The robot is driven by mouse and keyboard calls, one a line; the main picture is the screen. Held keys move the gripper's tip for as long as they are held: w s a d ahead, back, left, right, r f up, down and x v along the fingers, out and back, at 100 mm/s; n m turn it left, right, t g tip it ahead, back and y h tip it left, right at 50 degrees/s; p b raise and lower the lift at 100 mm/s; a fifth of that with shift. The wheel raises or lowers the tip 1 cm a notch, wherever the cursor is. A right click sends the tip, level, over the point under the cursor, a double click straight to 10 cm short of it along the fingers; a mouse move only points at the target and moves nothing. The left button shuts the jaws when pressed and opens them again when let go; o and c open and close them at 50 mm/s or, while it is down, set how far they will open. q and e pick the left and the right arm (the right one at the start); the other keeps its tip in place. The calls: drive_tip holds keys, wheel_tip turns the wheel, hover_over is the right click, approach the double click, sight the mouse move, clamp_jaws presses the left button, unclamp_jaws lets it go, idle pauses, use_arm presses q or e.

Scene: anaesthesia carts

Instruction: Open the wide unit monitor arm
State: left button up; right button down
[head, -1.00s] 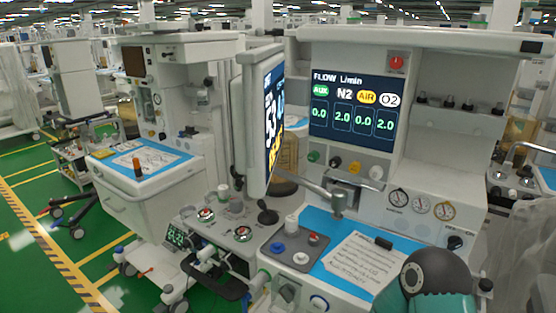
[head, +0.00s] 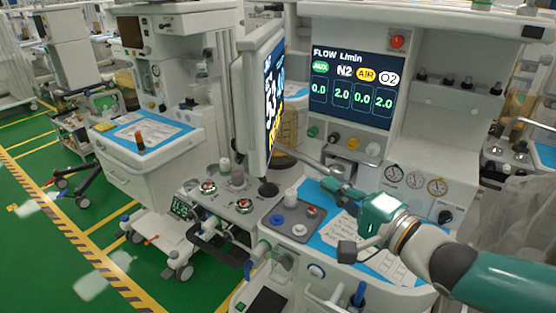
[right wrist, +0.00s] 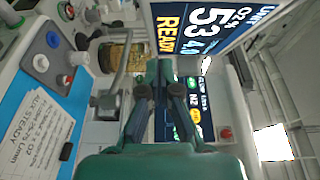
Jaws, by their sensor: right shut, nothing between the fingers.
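The monitor (head: 250,105) is a tall white-framed screen, seen nearly edge-on in the head view, beside the flow display (head: 350,85). A grey monitor arm (head: 312,163) reaches from behind it toward the right, over the blue worktop. My right gripper (head: 328,186) is shut and empty, pointing left next to the grey arm's right end; contact cannot be told. In the right wrist view, my right gripper (right wrist: 159,68) has its fingers together, with the monitor's screen (right wrist: 205,25) beyond them. A grey bar (right wrist: 121,75) is left of the fingers. My left gripper is not in view.
The blue worktop (head: 312,195) holds a paper sheet and a small tray of knobs (head: 292,218). Gauges (head: 415,180) line the panel behind my right arm. Another cart (head: 160,165) stands at left, with green floor (head: 45,250) beside it.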

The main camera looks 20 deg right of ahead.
drive_tip(key=x, duration=0.4)
drive_tip(key=a+x, duration=0.1)
drive_tip(key=x, duration=0.2)
drive_tip(key=a+p+x, duration=0.1)
drive_tip(key=x, duration=0.3)
drive_tip(key=shift+a+r, duration=0.15)
drive_tip(key=shift+r, duration=0.25)
drive_tip(key=shift+w+a, duration=0.3)
drive_tip(key=shift+a, duration=0.2)
